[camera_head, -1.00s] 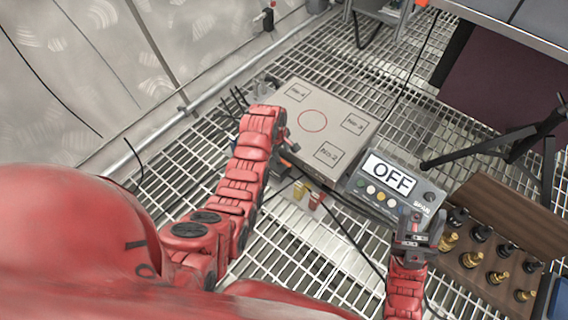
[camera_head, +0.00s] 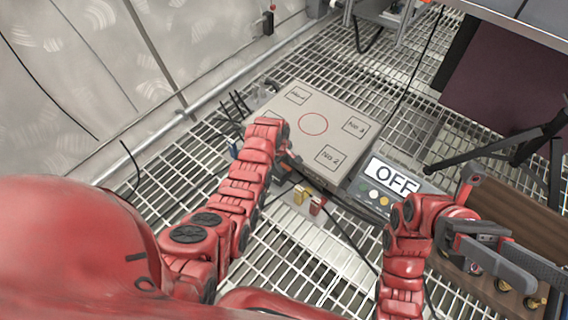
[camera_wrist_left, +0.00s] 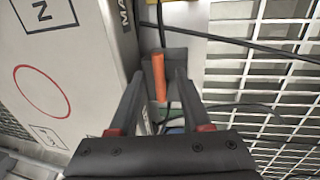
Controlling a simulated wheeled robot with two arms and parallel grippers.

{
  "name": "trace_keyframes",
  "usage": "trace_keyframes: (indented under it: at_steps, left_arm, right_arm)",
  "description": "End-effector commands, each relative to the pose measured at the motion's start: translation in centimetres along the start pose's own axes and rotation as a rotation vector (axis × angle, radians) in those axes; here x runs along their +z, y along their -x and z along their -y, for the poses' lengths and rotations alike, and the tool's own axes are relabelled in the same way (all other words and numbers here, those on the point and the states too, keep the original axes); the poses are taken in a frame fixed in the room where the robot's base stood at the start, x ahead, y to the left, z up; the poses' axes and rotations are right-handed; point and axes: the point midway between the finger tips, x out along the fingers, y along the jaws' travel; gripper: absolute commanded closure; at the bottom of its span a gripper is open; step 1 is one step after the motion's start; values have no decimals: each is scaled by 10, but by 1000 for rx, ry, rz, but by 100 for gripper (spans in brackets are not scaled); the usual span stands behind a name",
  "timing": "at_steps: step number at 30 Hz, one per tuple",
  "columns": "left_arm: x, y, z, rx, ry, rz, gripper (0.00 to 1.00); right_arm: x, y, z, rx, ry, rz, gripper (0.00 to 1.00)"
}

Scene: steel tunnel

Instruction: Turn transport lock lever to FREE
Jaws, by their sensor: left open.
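The orange lever (camera_wrist_left: 159,78) shows in the left wrist view, on a dark grey block (camera_wrist_left: 180,68) beside the wall of a pale box. My left gripper (camera_wrist_left: 158,88) is open, with one finger on each side of the lever in that view. I cannot tell whether either finger touches it. In the head view my left gripper (camera_head: 290,160) is at the box's near left side, partly hidden by its own arm, and the lever cannot be made out. My right gripper (camera_head: 515,262) is at the lower right with its fingers apart and empty. No FREE marking is readable.
The pale box (camera_head: 335,112) has numbered squares and a red circle on top. A display unit reading OFF (camera_head: 392,176) stands right of it. A wooden rack (camera_head: 535,220) with dark and brass pieces lies under my right gripper. Black tripod legs (camera_head: 500,150) and loose cables cross the grating.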

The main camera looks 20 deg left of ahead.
Motion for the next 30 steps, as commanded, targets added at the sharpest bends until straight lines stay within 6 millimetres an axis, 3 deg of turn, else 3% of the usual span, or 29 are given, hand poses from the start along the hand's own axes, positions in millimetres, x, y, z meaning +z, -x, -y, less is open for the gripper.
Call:
trace_keyframes:
  at_steps: [5, 13, 24, 30]
  left_arm:
    - [0, 0, 0, 1, 0, 0, 52]
    - [0, 1, -1, 1, 0, -1, 99]
    - [-1, 1, 0, 1, -5, 0, 100]
    - [-1, 3, 1, 1, -52, 8, 100]
  right_arm:
    - [0, 0, 0, 0, 0, 1, 50]
    - [0, 0, 0, -2, 0, 2, 50]
    - [2, 2, 1, -10, 2, 17, 50]
    - [13, 23, 9, -78, 17, 148, 50]
